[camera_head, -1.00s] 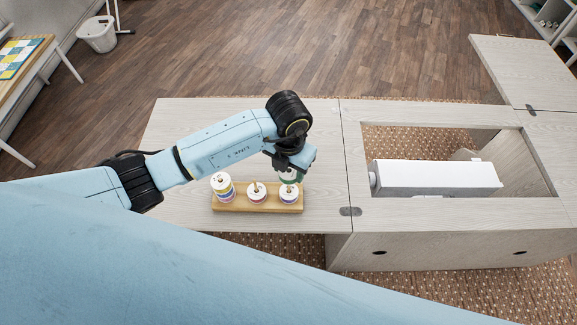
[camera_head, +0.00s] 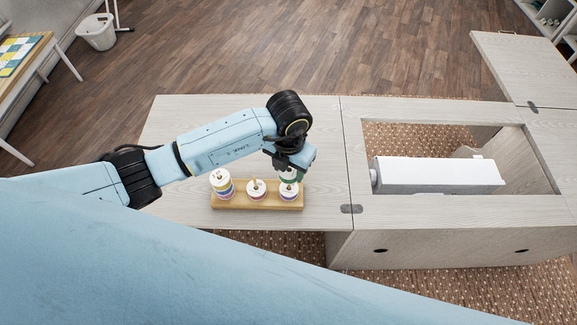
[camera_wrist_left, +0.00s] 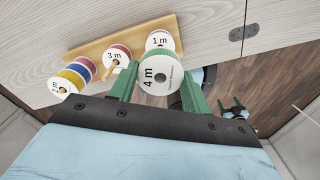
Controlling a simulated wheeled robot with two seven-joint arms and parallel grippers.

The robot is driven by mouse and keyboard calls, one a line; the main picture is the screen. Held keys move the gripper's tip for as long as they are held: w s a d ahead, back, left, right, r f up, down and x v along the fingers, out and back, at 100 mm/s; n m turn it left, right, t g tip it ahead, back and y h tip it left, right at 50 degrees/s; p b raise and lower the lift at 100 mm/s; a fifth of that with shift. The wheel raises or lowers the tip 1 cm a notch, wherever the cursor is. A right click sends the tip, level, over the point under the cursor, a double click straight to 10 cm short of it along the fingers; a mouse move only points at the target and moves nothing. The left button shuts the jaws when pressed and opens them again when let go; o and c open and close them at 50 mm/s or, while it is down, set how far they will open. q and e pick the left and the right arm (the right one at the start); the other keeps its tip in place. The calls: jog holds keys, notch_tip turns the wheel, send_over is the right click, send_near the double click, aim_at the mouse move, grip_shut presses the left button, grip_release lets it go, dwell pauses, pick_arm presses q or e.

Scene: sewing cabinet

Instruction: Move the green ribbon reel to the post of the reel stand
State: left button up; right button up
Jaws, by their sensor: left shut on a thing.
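The green ribbon reel (camera_wrist_left: 160,73), with a white face marked 4 m, is between the green fingers of my left gripper (camera_wrist_left: 160,88), which is shut on it. In the head view this gripper (camera_head: 290,174) is at the right end of the wooden reel stand (camera_head: 237,205), just above the right-hand reel (camera_head: 289,190). That reel is marked 1 m in the wrist view (camera_wrist_left: 159,40). The tip of a post shows at its middle in the head view. The held reel is mostly hidden there by the gripper.
The stand also carries a middle reel (camera_head: 256,188) on its post and a taller stack of coloured reels (camera_head: 221,183) at its left end. The pale cabinet top (camera_head: 180,120) around it is clear. A white sewing machine (camera_head: 435,175) lies in the opening to the right.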

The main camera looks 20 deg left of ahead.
pick_arm(q)
jog(key=shift+f+b, duration=1.2)
jog(key=shift+f, duration=0.3)
jog(key=o, duration=1)
notch_tip(320, 180, up, 13)
jog(key=shift+r, duration=0.2)
dwell(0.4)
